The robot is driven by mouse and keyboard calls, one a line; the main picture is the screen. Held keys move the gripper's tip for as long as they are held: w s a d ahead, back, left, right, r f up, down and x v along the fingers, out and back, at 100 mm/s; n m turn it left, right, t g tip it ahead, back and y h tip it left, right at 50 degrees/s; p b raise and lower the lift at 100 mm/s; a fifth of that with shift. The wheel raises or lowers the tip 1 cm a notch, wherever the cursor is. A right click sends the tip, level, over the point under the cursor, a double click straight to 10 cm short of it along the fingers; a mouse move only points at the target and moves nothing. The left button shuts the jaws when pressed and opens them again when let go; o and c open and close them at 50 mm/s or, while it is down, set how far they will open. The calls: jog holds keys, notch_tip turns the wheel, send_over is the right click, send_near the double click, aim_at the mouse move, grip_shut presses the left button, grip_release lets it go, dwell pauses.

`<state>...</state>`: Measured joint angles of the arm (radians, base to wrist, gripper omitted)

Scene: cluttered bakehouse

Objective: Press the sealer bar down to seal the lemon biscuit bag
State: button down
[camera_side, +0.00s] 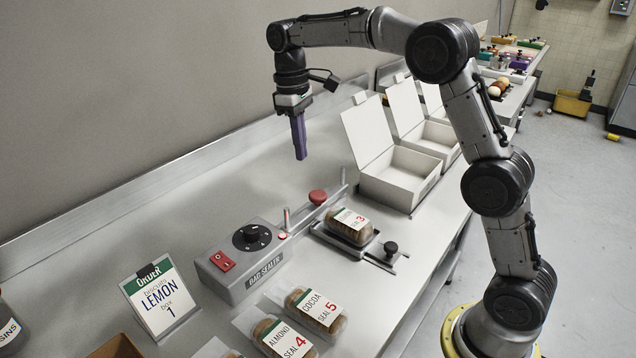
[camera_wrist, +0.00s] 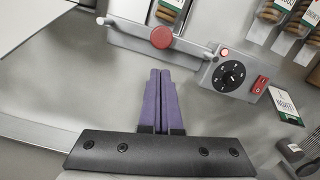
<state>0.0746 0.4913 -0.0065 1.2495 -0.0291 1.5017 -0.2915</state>
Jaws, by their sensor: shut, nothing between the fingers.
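The bag sealer (camera_side: 243,258) is a grey box with a black dial and a red switch; it also shows in the wrist view (camera_wrist: 238,88). Its sealer bar (camera_side: 300,214), with a round red knob (camera_side: 318,197), appears raised behind a filled biscuit bag (camera_side: 352,222). That bag lies on the sealer's small tray; its label ends in 3, and the name is too small to read. The bar (camera_wrist: 190,47) and knob (camera_wrist: 161,37) also show in the wrist view. My gripper (camera_side: 301,156) has purple fingers, shut and empty, pointing down above and behind the bar, apart from it.
Cocoa (camera_side: 308,309) and almond (camera_side: 282,337) bags lie at the front. Open white boxes (camera_side: 398,180) stand to the right. The wall runs close behind; the bench between wall and sealer is clear.

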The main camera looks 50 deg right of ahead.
notch_tip(320, 180, up, 7)
jog(key=shift+w, duration=0.35)
jog(key=shift+a+r, duration=0.1)
jog(key=s+a+r+t, duration=0.15)
jog(key=s+r, duration=0.25)
jog(key=s, duration=0.5)
jog(key=s+a+r+t, duration=0.15)
jog(key=s+r, duration=0.35)
jog(key=s, duration=0.5)
jog(key=s+f+m+t, duration=0.2)
jog(key=s+f+t, duration=0.1)
jog(key=s+f, duration=0.9)
notch_tip(320, 180, down, 4)
jog(key=shift+a+f+m+t, duration=0.25)
jog(key=shift+a+m+t, duration=0.05)
jog(key=shift+a+t, duration=0.15)
